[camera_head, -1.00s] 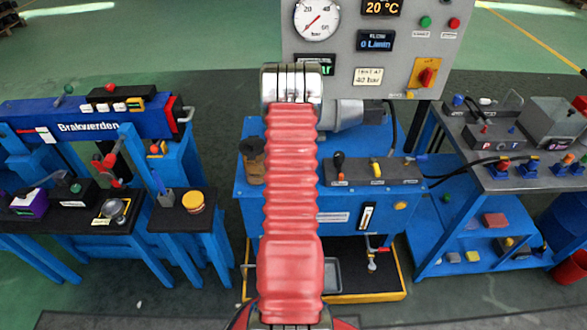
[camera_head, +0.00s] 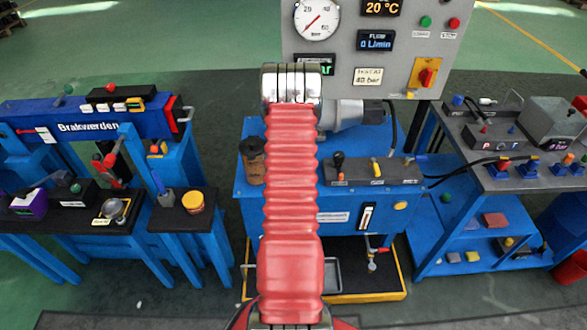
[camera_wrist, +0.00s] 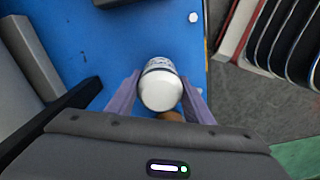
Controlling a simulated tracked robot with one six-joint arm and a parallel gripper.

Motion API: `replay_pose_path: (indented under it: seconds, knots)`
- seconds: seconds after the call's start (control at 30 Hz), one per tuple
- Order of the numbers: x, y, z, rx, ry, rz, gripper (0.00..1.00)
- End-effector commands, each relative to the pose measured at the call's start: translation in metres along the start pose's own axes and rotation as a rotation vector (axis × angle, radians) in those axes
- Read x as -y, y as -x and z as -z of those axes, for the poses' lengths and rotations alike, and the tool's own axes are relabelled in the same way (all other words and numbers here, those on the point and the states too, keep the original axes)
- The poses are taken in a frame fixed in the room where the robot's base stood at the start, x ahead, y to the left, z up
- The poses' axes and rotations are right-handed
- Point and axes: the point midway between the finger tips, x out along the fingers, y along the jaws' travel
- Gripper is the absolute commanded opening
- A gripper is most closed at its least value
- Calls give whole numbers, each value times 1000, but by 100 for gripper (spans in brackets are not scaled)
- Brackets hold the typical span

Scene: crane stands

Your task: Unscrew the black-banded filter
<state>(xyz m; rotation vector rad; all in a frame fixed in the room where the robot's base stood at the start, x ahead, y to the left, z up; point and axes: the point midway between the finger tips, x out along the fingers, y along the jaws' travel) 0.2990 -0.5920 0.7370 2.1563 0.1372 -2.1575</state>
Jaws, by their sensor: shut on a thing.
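In the wrist view, a white cylindrical filter (camera_wrist: 161,91) shows its round, pale end towards the camera. Dark markings run around its far side, and I cannot make out clearly whether they are a black band. My gripper (camera_wrist: 160,78) is shut on it, with a greyish-purple finger at its left and right sides. Its far end lies against or close to a blue surface (camera_wrist: 140,35), and the joint there is hidden. The head view does not show my gripper, as my red-sleeved arm blocks the middle.
A grey gauge panel (camera_head: 349,55) stands above a blue hydraulic unit (camera_head: 390,220) with levers on top. A blue bench (camera_head: 97,245) stands left, and a grey-topped table (camera_head: 470,172) right. In the wrist view, dark bars lie left and black-and-red curved parts upper right.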

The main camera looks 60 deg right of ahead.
Motion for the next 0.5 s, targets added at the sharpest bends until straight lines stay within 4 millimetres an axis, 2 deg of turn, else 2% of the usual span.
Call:
replay_pose_path:
  seconds: [0.2, 0.5]
  knots:
    - [-4, 4, 2, -3, 121, -12, 21]
    - [-4, 4, 2, -3, 129, -12, 21]
